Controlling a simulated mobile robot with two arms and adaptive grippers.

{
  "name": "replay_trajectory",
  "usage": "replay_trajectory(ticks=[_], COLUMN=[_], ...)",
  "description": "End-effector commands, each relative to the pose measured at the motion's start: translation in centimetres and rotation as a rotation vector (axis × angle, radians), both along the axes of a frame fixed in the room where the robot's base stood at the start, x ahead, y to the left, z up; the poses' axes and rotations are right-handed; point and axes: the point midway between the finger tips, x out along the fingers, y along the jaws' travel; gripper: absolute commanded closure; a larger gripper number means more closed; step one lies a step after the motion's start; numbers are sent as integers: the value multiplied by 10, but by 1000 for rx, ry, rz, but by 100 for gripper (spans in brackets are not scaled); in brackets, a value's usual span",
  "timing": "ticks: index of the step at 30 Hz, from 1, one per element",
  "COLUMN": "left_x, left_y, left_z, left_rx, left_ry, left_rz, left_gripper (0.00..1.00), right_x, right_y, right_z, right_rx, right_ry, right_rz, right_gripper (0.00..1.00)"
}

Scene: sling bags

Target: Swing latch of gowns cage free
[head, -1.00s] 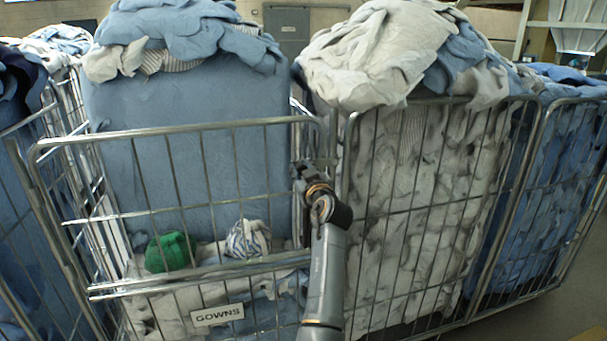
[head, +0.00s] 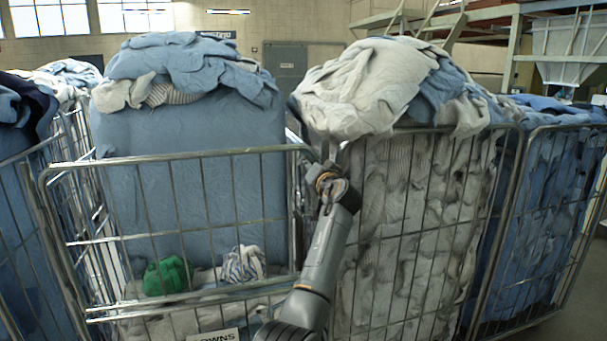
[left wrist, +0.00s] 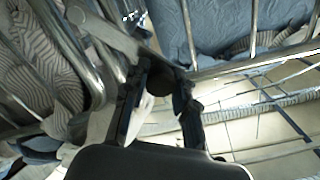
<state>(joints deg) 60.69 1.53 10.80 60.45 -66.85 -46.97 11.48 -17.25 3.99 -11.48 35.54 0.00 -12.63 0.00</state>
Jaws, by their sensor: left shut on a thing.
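The gowns cage (head: 175,156) is a wire cage with a tubular top rail and a partly cropped "OWNS" sign (head: 215,336) at the bottom edge. My left gripper (head: 322,168) is at the cage's top right front corner, beside the neighbouring cage. In the left wrist view my left gripper (left wrist: 160,100) has its dark fingers around a small dark part, which I take as the latch. A flat grey metal bar (left wrist: 105,35) runs up left from there. The fingers hide most of the latch. My right gripper is out of view.
A cage of white linen (head: 425,220) stands close on the right, with a heap of cloths on top. Blue-filled cages flank both sides. A green cloth (head: 167,275) and a striped cloth (head: 243,264) lie inside the gowns cage.

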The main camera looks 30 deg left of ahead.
Motion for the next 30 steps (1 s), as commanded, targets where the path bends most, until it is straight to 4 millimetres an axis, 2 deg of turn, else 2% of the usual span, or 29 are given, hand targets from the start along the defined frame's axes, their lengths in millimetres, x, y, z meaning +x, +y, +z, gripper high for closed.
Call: replay_trajectory(ticks=[2, 10, 21, 30], left_x=[5, 22, 39, 43], left_y=[-3, -17, -31, -36], left_z=[9, 20, 24, 24], left_rx=[51, 212, 372, 427], left_ry=[52, 243, 431, 494], left_rz=[2, 3, 5, 4], left_gripper=[100, 100, 100, 100], right_x=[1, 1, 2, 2], right_y=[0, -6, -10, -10], right_z=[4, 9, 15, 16], right_rx=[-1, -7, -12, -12], right_ry=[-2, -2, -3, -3], right_rz=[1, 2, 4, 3], right_gripper=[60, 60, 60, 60])
